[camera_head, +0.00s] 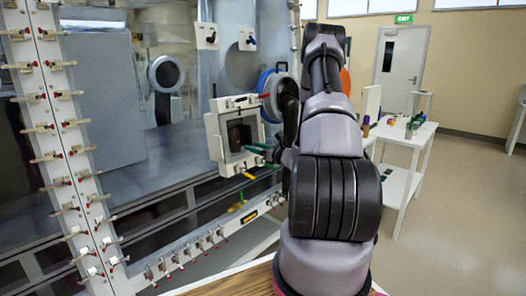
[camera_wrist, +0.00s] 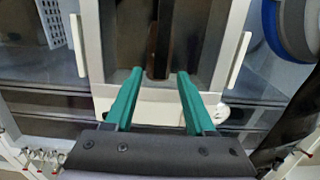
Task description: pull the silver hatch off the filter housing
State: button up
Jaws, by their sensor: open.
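The filter housing (camera_head: 213,139) is a white square frame on the front of the glovebox, left of my arm. Its grey inner face, which seems to be the silver hatch (camera_head: 233,157), surrounds a dark recessed centre. In the wrist view, the grey face (camera_wrist: 109,45) fills the upper middle, with a narrow dark upright bar (camera_wrist: 159,45) in the recess. My gripper (camera_wrist: 160,72) has green fingers spread apart, with the bar's lower end between and seemingly just beyond the tips. Contact cannot be told. In the head view, my gripper (camera_head: 259,152) is partly hidden by my arm.
A blue-rimmed round port (camera_head: 268,92) sits close to the right of the housing, partly behind my arm. Clamps line the glovebox frame (camera_head: 60,130). A white table (camera_head: 405,135) with small items stands at right. The floor (camera_head: 460,210) beyond is clear.

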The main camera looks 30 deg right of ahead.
jog(key=shift+x, duration=0.95)
grip_shut()
dwell(4.0)
